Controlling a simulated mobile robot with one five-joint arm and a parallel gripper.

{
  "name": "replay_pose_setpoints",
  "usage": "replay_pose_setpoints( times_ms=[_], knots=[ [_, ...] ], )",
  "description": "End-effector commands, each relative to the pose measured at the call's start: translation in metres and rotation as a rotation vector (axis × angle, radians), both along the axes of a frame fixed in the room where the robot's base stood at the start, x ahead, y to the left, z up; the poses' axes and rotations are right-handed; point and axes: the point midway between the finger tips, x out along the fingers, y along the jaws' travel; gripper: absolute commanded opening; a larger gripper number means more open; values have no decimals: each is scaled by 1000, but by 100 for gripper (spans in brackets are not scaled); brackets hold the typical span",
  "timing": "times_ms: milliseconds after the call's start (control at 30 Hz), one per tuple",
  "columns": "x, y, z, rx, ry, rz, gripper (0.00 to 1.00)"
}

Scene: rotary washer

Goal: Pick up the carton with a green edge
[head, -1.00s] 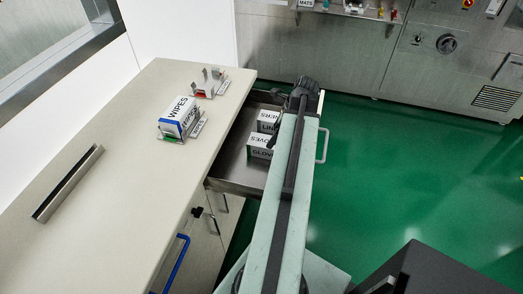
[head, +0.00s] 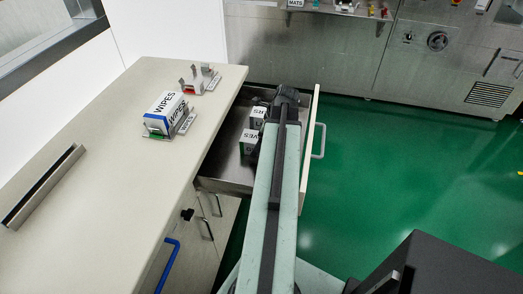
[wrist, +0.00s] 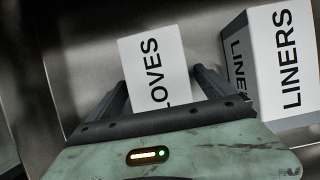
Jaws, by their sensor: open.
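The gloves carton (head: 249,139) is a white box standing in the open drawer, with a trace of green low on its edge in the head view. In the wrist view the gloves carton (wrist: 157,66) shows its white lettered face, and its green edge is not visible there. My gripper (wrist: 160,77) is open, with one dark finger on each side of the carton's near part. I cannot tell whether the fingers touch it. In the head view my arm hides the gripper and part of the carton.
A white liners carton (wrist: 283,62) stands close to the right of the gloves carton in the wrist view. The metal drawer (head: 222,172) has walls around both. A blue-edged wipes carton (head: 167,112) sits in a holder on the counter (head: 125,160), beside an empty holder (head: 199,82).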

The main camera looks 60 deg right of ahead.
Motion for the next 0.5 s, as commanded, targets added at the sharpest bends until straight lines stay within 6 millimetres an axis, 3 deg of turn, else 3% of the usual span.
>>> replay_pose_setpoints(
  times_ms=[33, 267, 500],
  knots=[
    [3, 1, -12, 0, 0, 0, 94],
    [3, 1, -8, 0, 0, -1, 94],
    [3, 1, -8, 0, 0, -1, 27]
  ],
)
